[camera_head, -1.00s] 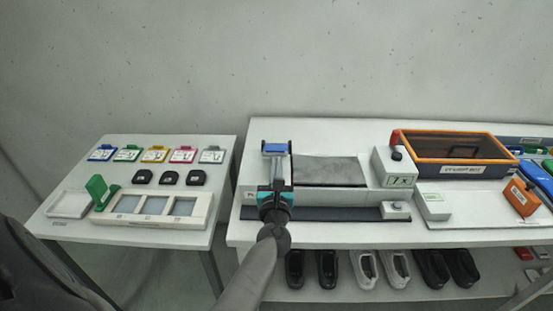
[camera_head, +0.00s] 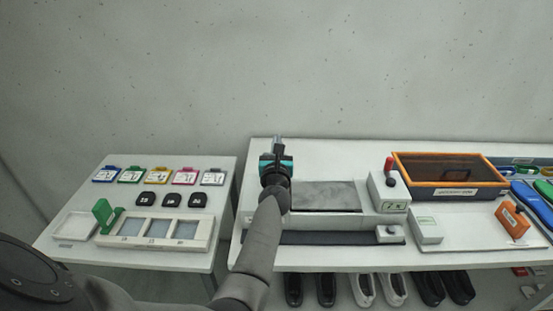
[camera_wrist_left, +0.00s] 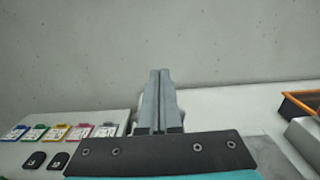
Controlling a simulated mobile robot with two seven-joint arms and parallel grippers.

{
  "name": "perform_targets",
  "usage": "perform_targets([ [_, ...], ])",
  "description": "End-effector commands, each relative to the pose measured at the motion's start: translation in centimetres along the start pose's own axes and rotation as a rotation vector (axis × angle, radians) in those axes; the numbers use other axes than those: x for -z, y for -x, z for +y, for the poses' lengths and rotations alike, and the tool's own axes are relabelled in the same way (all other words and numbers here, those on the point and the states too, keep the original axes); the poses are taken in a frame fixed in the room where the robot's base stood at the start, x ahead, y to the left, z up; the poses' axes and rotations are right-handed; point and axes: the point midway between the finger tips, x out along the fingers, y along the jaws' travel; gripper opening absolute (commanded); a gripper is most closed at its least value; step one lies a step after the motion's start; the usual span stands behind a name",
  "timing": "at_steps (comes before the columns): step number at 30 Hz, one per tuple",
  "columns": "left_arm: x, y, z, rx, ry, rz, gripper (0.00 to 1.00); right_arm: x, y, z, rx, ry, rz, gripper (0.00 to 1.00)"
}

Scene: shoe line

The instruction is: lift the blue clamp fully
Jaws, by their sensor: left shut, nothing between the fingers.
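My left gripper (camera_head: 277,143) is above the left end of the white press machine (camera_head: 357,223), next to its grey pad (camera_head: 325,196). Its fingers are shut together, pointing away from me, with nothing between them. The shut fingers also show in the left wrist view (camera_wrist_left: 158,100), against the wall. The blue clamp does not show now in either view; my gripper and wrist cover the place where its blue bar was. I cannot tell how high it stands. My right gripper is not in view.
An orange-rimmed box (camera_head: 450,190) and a grey control box with a red knob (camera_head: 389,190) stand to the right. The left table (camera_head: 85,252) holds coloured tags, black pads and a framed tray (camera_head: 154,243) with a green lever (camera_head: 103,212). Shoes sit on the lower shelf.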

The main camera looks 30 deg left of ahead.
Motion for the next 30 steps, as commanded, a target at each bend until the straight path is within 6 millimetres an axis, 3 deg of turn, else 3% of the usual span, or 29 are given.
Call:
perform_targets([
  [4,-0.57,-1.59,-0.01,0.0,0.001,0.001,0.0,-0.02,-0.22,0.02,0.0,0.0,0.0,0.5],
  [30,-0.55,-1.45,0.01,-0.001,0.0,0.001,0.0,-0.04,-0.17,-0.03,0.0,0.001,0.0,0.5],
])
